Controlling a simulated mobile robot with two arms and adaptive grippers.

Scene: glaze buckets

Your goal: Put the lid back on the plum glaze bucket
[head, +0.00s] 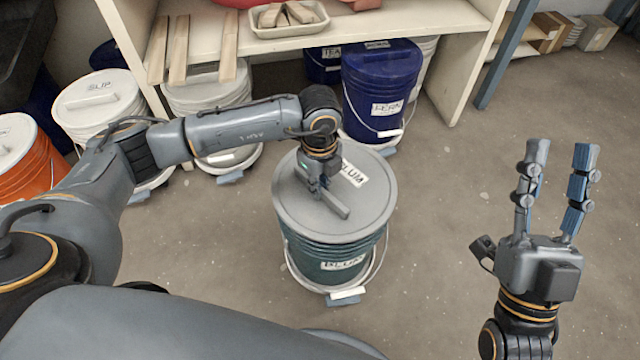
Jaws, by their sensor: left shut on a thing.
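The plum glaze bucket (322,268) is dark green-teal and stands upright on the floor in the middle of the head view. Its front label is hard to read. The grey round lid (365,222), with a partly covered label ending in "LUM", lies level across the bucket's top. I cannot tell whether its rim is fully seated. My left gripper (322,184) reaches down from above and is shut on the bar handle (334,206) of the lid; the arm hides part of the lid's far side. My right gripper (562,150) is open and empty, to the right of the bucket.
A blue bucket (378,80) stands behind the plum bucket, under a shelf (380,22). White buckets (97,110) and an orange bucket (30,165) stand at left. Wooden slats (178,50) and a tray (288,30) lie on the shelf. The floor at right is clear.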

